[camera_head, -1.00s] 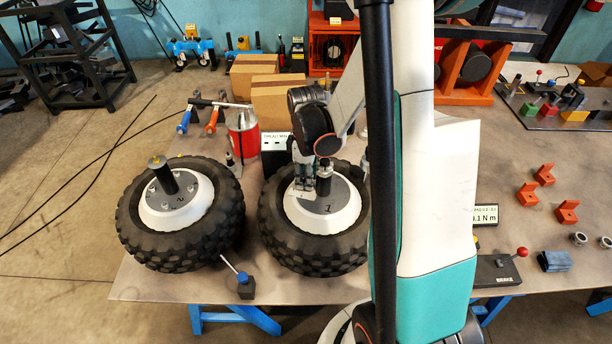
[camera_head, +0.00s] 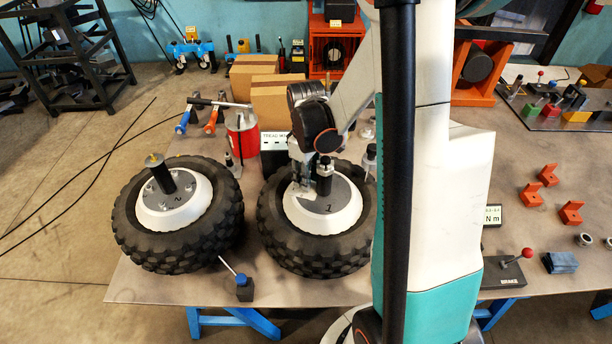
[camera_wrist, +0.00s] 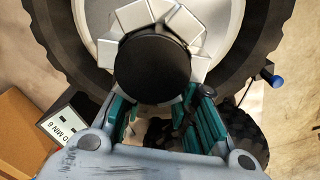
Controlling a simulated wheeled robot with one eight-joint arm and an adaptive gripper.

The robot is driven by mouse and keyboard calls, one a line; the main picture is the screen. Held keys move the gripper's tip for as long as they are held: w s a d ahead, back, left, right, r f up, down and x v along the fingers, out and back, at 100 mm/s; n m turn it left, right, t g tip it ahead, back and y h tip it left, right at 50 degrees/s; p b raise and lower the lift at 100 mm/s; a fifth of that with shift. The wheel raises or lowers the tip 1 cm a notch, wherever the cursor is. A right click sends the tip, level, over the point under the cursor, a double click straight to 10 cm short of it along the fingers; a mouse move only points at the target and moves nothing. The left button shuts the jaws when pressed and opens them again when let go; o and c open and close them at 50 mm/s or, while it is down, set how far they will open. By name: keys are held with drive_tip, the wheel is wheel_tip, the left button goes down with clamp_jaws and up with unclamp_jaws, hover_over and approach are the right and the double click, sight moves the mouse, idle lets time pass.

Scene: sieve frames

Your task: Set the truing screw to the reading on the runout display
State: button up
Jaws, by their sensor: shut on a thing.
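Wheel 1 (camera_head: 265,236), a knobby black tyre with a pale hub marked 1, lies flat on the table. A dark post (camera_head: 324,182) stands upright at its hub. My gripper (camera_head: 303,186) is low over the hub, at the post's left side in the head view. I cannot pick out a labelled truing screw or runout display. A small display (camera_head: 493,215) shows "N m", partly hidden by my arm.
Wheel 2 (camera_head: 127,235) lies at left with a brass-topped post. A blue-knobbed lever block (camera_head: 244,290) stands in front. A sign (camera_wrist: 54,128), a red can (camera_head: 241,136) and boxes (camera_head: 280,104) stand behind. Orange brackets (camera_head: 571,213) and a red-knobbed lever (camera_head: 525,253) are at right.

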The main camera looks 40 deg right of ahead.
drive_tip(key=o, duration=1.1)
drive_tip(key=shift+c, duration=0.2)
drive_tip(key=shift+r, duration=0.1)
wheel_tip(320, 180, up, 12)
